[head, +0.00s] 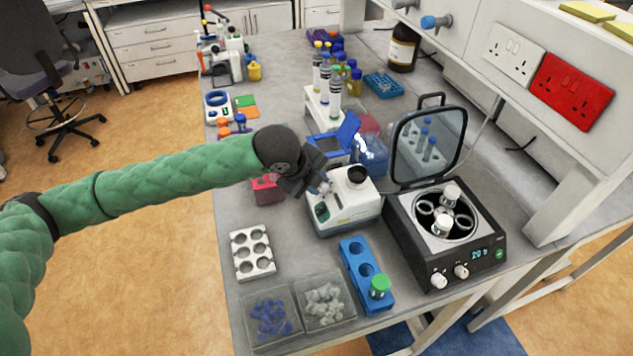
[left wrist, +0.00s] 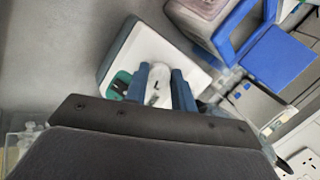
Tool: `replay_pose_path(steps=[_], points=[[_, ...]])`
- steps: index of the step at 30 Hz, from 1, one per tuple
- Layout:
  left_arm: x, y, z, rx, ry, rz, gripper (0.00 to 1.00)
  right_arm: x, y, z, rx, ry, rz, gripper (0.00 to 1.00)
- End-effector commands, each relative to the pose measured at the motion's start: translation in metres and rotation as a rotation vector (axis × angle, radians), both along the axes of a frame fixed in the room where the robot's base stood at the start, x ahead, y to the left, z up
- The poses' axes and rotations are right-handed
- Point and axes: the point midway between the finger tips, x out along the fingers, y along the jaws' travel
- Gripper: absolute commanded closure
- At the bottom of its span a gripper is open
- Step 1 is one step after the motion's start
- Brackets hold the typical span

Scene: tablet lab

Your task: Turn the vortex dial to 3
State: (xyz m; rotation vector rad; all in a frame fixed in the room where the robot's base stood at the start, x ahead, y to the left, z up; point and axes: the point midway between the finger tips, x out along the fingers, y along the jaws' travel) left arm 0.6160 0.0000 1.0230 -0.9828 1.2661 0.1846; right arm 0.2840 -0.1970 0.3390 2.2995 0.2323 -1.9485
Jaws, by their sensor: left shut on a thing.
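The vortex mixer (head: 352,203) is a white box with a black cup on top, standing mid-bench left of the centrifuge. It also shows in the left wrist view (left wrist: 125,62). My left gripper (head: 326,188) reaches in from the left to the mixer's front left. In the left wrist view its two blue-grey fingers (left wrist: 160,85) are closed around the pale vortex dial (left wrist: 157,84), one on each side. A small dark mark shows on the dial, but I cannot read its setting. The fingers partly hide the mixer's face. My right gripper is not in view.
An open-lidded centrifuge (head: 447,232) stands right of the mixer. A blue tube rack (head: 355,262), a white rack (head: 252,252) and clear trays of blue (head: 270,317) and white (head: 323,303) pieces lie in front. A tall tube rack (head: 322,112) stands behind.

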Motion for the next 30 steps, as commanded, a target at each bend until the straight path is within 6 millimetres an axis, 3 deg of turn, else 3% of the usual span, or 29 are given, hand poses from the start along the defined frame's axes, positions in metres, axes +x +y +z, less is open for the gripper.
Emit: replay_pose_path(steps=[17,30], points=[[-0.002,0.001,-0.002,0.097,-0.296,-0.412,0.97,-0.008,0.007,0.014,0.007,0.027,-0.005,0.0],[-0.002,0.002,-0.002,0.136,-0.414,-0.577,0.97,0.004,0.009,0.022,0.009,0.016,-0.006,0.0]])
